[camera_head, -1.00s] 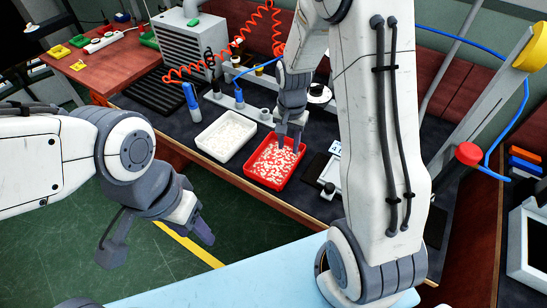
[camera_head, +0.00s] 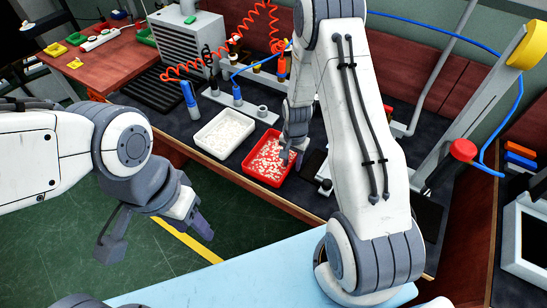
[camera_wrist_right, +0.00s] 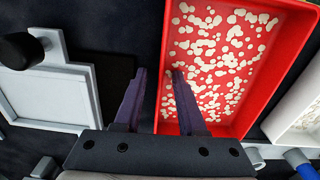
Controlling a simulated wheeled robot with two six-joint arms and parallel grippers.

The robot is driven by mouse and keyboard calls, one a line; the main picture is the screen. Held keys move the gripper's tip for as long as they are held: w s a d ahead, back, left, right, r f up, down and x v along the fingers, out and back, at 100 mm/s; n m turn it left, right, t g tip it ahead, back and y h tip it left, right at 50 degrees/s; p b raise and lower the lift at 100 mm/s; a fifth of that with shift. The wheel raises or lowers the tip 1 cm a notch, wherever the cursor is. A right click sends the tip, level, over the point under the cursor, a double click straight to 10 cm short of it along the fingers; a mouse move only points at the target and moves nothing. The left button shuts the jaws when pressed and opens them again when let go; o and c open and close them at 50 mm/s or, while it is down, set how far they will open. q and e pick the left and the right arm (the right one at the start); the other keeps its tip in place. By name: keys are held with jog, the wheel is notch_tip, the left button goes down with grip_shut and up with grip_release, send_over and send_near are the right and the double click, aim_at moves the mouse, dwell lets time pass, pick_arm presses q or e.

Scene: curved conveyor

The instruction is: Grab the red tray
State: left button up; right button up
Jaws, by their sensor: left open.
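The red tray (camera_head: 250,174), filled with small pale pieces, sits on the dark bench top just right of the white tray. It also shows in the right wrist view (camera_wrist_right: 236,128). My right gripper (camera_head: 291,156) is at the tray's right side in the head view. In the right wrist view my right gripper (camera_wrist_right: 159,80) is open, one finger outside the tray's near side wall and the other over the inside; whether either touches the wall cannot be told. My left gripper (camera_head: 155,238) is open and empty, left of the bench over the floor.
A white tray (camera_head: 207,148) with pale contents stands beside the red one. A flat grey device (camera_wrist_right: 45,98) lies on the other side of my right gripper. Bottles and holders (camera_head: 238,97) line the bench behind the trays.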

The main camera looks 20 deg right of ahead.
grip_shut()
dwell(1.4)
